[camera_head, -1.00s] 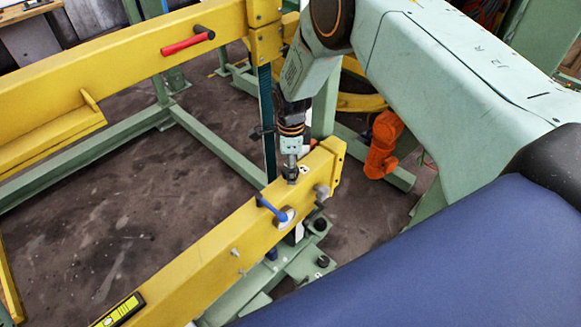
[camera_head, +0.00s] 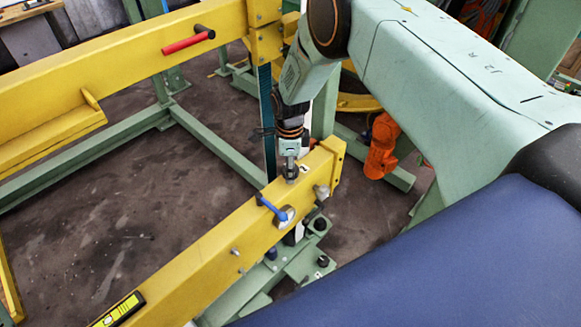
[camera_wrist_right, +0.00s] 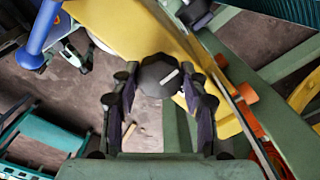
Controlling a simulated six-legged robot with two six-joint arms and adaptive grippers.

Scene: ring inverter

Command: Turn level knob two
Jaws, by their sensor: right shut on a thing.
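The level knob (camera_wrist_right: 158,76) is a dark faceted knob with a light mark on top, on the end of a yellow beam (camera_head: 200,262). In the right wrist view it sits between the two finger pads. My right gripper (camera_head: 290,172) points down onto the top of the beam near its far end. It also shows in the right wrist view (camera_wrist_right: 160,98), shut on the knob. In the head view the gripper mostly hides the knob. A label by the knob is too small to read. My left gripper is not in view.
A blue handle (camera_head: 271,208) stands on the same beam close to the gripper. A yellow spirit level (camera_head: 118,311) lies at the beam's near end. Another yellow beam (camera_head: 120,62) with a red handle (camera_head: 187,43) is at the back left. An orange robot-like machine (camera_head: 382,145) stands behind.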

